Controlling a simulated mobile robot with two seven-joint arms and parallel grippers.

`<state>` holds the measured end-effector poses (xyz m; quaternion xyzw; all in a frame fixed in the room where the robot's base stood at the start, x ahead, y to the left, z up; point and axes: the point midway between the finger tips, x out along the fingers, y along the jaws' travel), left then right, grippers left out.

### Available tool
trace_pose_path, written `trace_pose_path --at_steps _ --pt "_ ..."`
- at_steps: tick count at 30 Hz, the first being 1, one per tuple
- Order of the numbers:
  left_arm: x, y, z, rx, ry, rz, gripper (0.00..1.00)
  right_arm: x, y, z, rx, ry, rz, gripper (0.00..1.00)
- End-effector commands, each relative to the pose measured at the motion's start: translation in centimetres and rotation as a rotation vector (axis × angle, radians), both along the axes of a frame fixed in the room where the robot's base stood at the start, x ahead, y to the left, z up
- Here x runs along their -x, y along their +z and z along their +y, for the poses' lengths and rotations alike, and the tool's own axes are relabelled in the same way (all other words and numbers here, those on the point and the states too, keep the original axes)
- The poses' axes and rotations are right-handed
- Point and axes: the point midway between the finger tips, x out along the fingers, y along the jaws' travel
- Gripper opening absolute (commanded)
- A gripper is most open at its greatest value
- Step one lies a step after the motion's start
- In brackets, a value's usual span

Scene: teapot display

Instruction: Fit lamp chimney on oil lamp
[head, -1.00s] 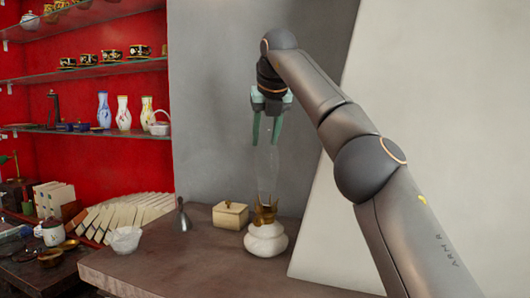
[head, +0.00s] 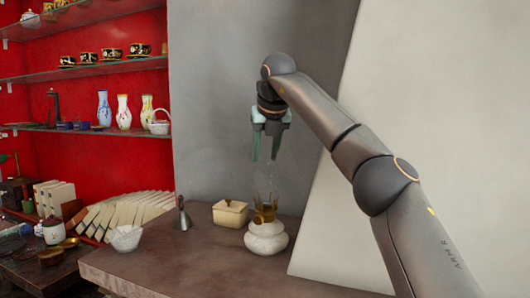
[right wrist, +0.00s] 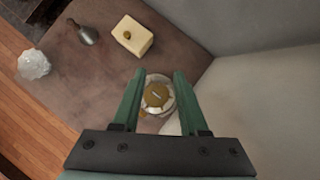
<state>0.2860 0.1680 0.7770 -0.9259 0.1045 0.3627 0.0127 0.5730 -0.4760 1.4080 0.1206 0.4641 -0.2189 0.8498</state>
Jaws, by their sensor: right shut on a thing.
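The oil lamp has a round white base (head: 266,240) and a brass burner (head: 264,214), and stands upright on the table. The clear glass chimney (head: 266,182) is upright above the base, and its lower end overlaps the burner in the head view. I cannot tell whether it is seated. My right gripper (head: 266,157) points down and is shut on the chimney's upper part. In the right wrist view, the burner (right wrist: 156,96) shows between the fingers (right wrist: 160,74); the chimney's outline is hard to make out. My left gripper is not in view.
A cream lidded box (head: 230,213), a grey metal bell-shaped object (head: 182,214) and a glass bowl (head: 126,238) stand left of the lamp on the brown table (head: 190,262). A slanted pale panel (head: 370,225) is close on the right. Shelves hold vases and cups at left.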

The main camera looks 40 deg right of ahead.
Motion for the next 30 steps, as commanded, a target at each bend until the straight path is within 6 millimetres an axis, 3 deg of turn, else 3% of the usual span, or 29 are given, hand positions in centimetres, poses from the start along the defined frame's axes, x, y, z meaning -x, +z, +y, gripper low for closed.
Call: trace_pose_path --at_steps 11,12,19,30 --pt "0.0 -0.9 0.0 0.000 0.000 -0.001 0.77 0.0 -1.2 0.0 0.001 0.001 -0.001 0.00" --pt "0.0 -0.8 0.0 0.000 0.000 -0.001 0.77 0.0 -1.1 0.0 0.000 0.001 0.000 0.47" --pt "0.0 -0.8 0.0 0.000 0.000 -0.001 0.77 0.0 -1.1 0.0 0.000 0.001 0.000 0.73" --pt "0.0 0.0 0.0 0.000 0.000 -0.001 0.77 0.0 -0.1 0.0 0.000 0.000 -0.001 0.73"
